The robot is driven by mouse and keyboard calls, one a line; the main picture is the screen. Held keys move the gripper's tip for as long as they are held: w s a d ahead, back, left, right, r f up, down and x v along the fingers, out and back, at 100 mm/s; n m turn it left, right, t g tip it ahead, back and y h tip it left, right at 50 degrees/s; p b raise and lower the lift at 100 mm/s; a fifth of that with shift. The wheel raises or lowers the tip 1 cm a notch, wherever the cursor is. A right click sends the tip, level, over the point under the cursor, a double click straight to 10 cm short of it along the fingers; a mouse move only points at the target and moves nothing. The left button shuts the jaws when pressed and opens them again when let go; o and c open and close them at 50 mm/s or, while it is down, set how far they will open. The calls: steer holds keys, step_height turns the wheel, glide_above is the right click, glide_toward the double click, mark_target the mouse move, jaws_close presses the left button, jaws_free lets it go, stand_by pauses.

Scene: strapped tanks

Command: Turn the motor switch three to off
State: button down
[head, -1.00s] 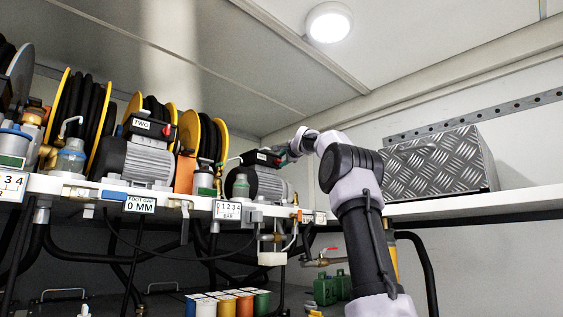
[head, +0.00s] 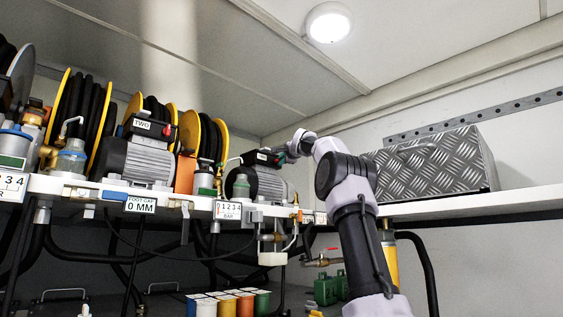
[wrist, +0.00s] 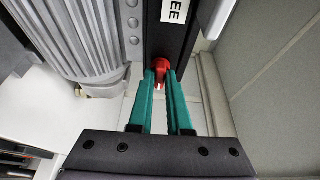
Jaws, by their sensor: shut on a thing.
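The motor switch three is a red knob (wrist: 160,70) on the end of a black box (wrist: 166,38), whose white label shows the letters "EE" in the wrist view. My gripper (wrist: 160,80) has its teal fingers on either side of the red knob, shut on it. In the head view my gripper (head: 286,155) is at the right end of the black box (head: 262,158) on top of the third grey motor (head: 266,183). The knob is mostly hidden there. The exact angle of the knob is hard to tell.
A second motor (head: 135,160) labelled "TWO" with its own red switch (head: 168,131) stands to the left, among yellow hose reels (head: 207,140). A checker-plate metal box (head: 440,165) sits on the shelf at right. A pale wall is close beside my gripper in the wrist view.

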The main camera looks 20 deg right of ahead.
steer(key=n+t+y, duration=0.1)
steer(key=n+y, duration=0.1)
steer(key=n, duration=0.5)
steer(key=n+t+y, duration=0.1)
steer(key=n+y, duration=0.2)
steer(key=n, duration=0.4)
steer(key=d+f+n+t+y, duration=0.1)
steer(key=n+y, duration=0.2)
steer(key=n, duration=0.5)
steer(key=shift+w, duration=0.15)
steer(key=shift+n+y, duration=0.3)
steer(key=shift+f, duration=0.1)
steer(key=c, duration=0.9)
jaws_free()
steer(key=shift+o, duration=0.2)
